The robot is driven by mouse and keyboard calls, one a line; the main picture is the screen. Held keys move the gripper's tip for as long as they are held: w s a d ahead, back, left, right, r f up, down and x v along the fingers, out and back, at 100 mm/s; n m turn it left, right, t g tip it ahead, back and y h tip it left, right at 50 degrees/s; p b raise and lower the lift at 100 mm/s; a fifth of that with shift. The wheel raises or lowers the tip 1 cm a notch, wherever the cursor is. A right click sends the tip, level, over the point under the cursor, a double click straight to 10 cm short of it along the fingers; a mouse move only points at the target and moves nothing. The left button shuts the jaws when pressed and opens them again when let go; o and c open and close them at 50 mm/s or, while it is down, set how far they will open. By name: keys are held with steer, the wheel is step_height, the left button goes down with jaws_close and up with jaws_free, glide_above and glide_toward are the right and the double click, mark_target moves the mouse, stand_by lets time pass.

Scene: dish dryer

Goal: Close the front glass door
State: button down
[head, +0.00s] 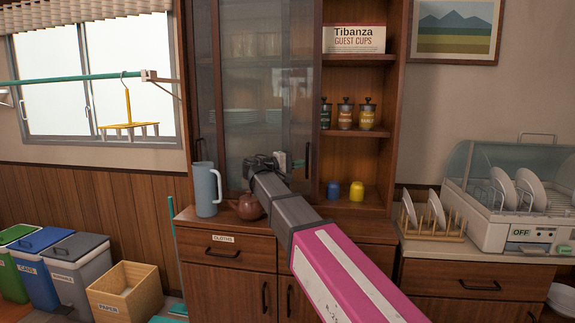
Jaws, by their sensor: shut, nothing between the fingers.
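The front glass door (265,95) is a tall wood-framed pane in the middle of the wooden cabinet, with a dark upright handle (308,157) near its right edge. Stacked plates show dimly through it. To its right the cabinet is uncovered, with open shelves. Another glass pane (205,100) shows at the cabinet's left. My gripper (260,162) is shut and empty, in front of the door's lower part and left of the handle. I cannot tell whether it touches the glass. My arm hides part of the door's lower right and the counter.
A blue-grey pitcher (207,190) and a brown teapot (246,207) stand on the counter close to my gripper. Jars (345,115) and blue and yellow cups (357,191) stand on the open shelves. A plate rack (437,222) and dish dryer (510,195) are at right.

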steer(key=s+d, duration=0.2)
steer(key=d, duration=2.4)
steer(key=shift+d, duration=0.15)
